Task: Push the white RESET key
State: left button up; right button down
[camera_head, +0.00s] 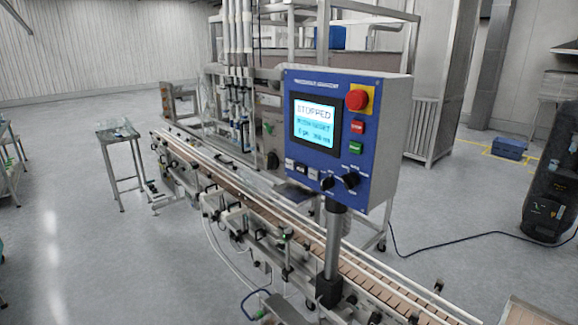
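The blue control panel (318,176) stands on a grey post in the middle of the view. Its screen (314,121) reads STOPPED on the top line. The labels are too small to read, so I cannot confirm which is RESET. Neither of my grippers is in view.
A red emergency knob (357,100), a red button (358,127), a green button (355,147) and black rotary knobs (349,180) are also on the panel. The conveyor (375,293) runs below and behind the post. Open floor (110,260) lies at left.

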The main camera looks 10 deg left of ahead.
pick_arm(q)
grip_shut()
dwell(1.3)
